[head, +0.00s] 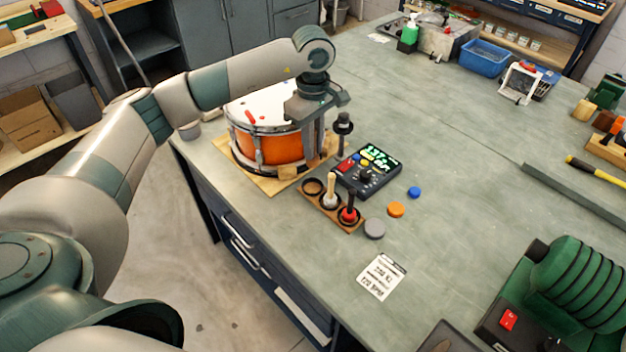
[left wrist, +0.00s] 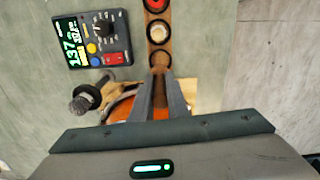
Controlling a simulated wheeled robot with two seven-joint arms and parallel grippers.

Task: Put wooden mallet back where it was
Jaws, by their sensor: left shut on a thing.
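My left gripper (head: 319,148) is shut at the near right side of the orange drum (head: 268,147), pointing down. It seems to be shut on the wooden mallet, which its fingers mostly hide. A tan wooden piece (head: 288,172) shows just below and left of the fingers; I cannot tell whether it is the mallet's head. The wooden rack (head: 327,209) stands just in front. Its left hole (head: 313,187) is empty, and it also shows in the left wrist view (left wrist: 160,58). A pale-handled mallet (head: 331,188) and a red-headed one (head: 349,214) stand in the other holes. My right gripper is not in view.
A black device (head: 368,172) with a lit display lies beside the rack. A dark upright piece with a knob (head: 344,123) stands between it and the drum. Blue, orange and grey discs (head: 396,209) lie to the right.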

